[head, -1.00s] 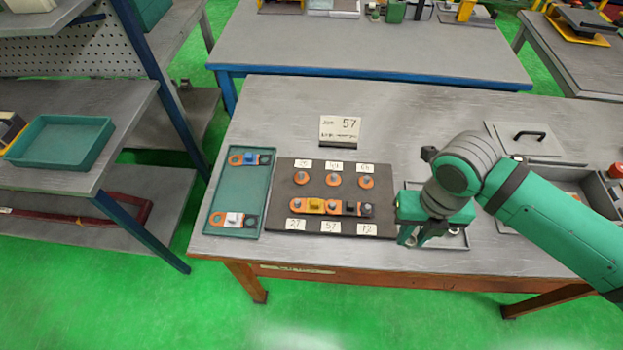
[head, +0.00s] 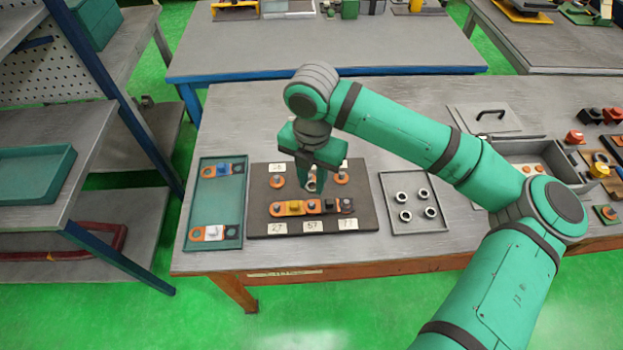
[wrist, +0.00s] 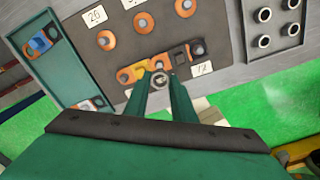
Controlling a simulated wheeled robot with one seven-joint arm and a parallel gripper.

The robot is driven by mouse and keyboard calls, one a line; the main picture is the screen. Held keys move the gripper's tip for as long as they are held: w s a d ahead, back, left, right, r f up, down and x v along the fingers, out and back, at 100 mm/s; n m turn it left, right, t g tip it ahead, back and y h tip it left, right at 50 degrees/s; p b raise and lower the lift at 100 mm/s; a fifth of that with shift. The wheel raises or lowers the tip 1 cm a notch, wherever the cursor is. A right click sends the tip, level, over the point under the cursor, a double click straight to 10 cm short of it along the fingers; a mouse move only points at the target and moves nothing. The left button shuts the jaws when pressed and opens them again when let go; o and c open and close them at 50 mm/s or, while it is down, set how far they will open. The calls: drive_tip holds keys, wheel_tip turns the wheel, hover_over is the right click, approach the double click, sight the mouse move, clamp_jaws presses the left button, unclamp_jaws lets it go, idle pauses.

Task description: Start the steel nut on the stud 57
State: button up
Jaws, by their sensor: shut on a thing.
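My gripper (head: 311,184) is shut on a steel nut (head: 312,187), held above the dark board (head: 372,232). The nut also shows between the fingertips in the wrist view (wrist: 160,81). In the head view the nut lies just behind the bottom row's middle stud, stud 57 (head: 312,206), above its label 57 (head: 313,226). That stud sits between a yellow clip (head: 296,207) and a black clip (head: 329,204).
A grey tray (head: 384,208) right of the board holds several nuts. A teal tray (head: 186,235) on the left holds two lugs with clips. Top-row studs with orange terminals stand close to the gripper; my fingers hide the middle one. Bare table lies around the board.

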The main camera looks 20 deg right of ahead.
sight(311, 204)
drive_tip(key=shift+f, duration=3.25)
drive_tip(key=shift+f, duration=0.85)
drive_tip(key=shift+c, duration=0.3)
drive_tip(key=m, duration=0.6)
drive_tip(key=shift+a, duration=0.1)
drive_tip(key=o, duration=1.1)
drive_tip(key=shift+r, duration=0.15)
drive_tip(key=shift+r, duration=3.4)
drive_tip(key=shift+w, duration=0.15)
